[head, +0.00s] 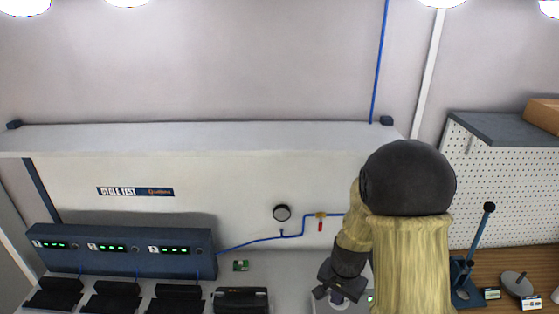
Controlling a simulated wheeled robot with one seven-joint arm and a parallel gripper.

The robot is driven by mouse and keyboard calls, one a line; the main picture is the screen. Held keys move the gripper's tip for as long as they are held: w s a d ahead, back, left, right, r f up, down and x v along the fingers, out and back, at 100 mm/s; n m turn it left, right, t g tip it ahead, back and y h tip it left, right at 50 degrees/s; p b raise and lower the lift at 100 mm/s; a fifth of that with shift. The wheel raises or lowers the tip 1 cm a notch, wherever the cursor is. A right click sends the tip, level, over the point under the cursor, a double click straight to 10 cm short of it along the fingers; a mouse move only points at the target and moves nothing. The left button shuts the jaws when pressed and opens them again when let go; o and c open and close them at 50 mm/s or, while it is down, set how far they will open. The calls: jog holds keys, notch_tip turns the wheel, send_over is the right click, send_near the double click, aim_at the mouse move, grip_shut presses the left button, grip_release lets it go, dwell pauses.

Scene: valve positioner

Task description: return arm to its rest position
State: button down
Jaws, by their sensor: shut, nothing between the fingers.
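My gripper (330,290) is dark and hangs at the end of my yellowish arm, low in the middle-right of the head view. It is over a light-coloured unit (362,305) with a small green light at the bottom edge. The fingers are shut with nothing seen between them. Whether the gripper touches the unit is hard to tell. My arm hides part of the bench and back panel behind it.
A dark cycle test unit (125,252) with green displays stands at the left, with black fixtures (115,297) before it. A gauge (282,212) and blue tubing with a red-handled valve (320,224) are on the back panel. A blue lever press (472,265) stands on the right bench.

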jog(key=s+r+n+t+b, duration=0.1)
jog(key=s+r+n+b, duration=0.1)
jog(key=s+r+n, duration=0.5)
jog(key=s, duration=0.3)
jog(key=shift+s+d+r+t, duration=0.2)
jog(key=shift+r+t, duration=0.1)
